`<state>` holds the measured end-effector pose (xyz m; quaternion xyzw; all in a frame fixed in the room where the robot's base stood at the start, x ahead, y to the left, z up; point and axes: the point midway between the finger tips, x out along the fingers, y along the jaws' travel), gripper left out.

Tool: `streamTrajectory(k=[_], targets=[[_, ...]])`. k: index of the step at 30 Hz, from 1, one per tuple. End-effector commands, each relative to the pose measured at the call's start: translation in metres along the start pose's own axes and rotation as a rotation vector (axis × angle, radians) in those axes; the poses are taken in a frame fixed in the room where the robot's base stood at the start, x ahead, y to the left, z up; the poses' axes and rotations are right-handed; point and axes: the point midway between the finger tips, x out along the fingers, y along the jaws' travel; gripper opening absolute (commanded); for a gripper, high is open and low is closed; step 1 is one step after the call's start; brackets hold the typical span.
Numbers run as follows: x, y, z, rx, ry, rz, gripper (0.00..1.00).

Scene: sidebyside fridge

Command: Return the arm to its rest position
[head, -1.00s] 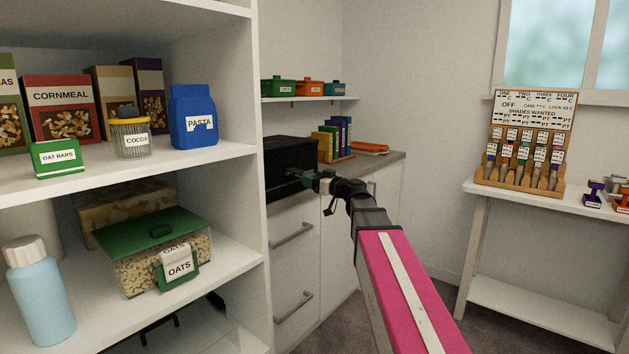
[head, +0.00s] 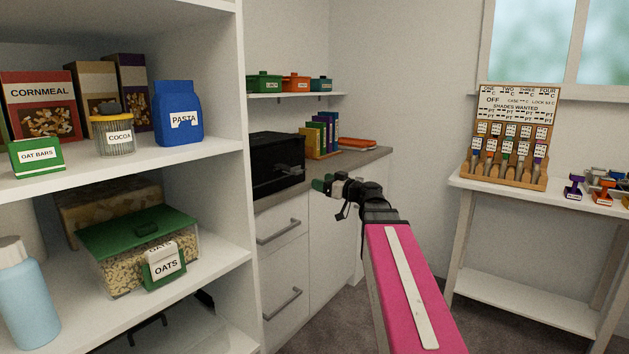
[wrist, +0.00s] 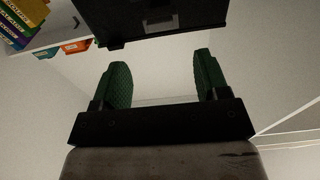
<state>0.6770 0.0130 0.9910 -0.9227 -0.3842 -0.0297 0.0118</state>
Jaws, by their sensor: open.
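My gripper (head: 322,185) is at the end of my pink arm, in front of the counter in the head view. In the wrist view its two green fingers (wrist: 162,82) stand wide apart with nothing between them. A black box-shaped appliance (head: 277,163) sits on the counter to the left of and behind the gripper. A black shape, likely the same appliance, crosses the top of the wrist view (wrist: 150,18), apart from the fingertips.
The white pantry shelf (head: 215,152) at left holds boxes, a blue pasta bag (head: 177,115) and an oats container (head: 140,262). White drawers (head: 283,247) stand below the counter. A side table (head: 520,200) at right holds a card rack (head: 508,140). Floor between is clear.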

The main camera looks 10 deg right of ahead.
Motion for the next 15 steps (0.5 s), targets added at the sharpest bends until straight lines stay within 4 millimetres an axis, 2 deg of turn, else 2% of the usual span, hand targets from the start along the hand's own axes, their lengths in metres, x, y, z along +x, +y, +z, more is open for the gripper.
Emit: streamTrajectory(k=[4,15], targets=[[-0.0082,-0.0003,0.0001,0.0,0.0,0.0,0.68],[-0.0083,-0.001,0.0032,0.004,-0.009,-0.003,0.68]])
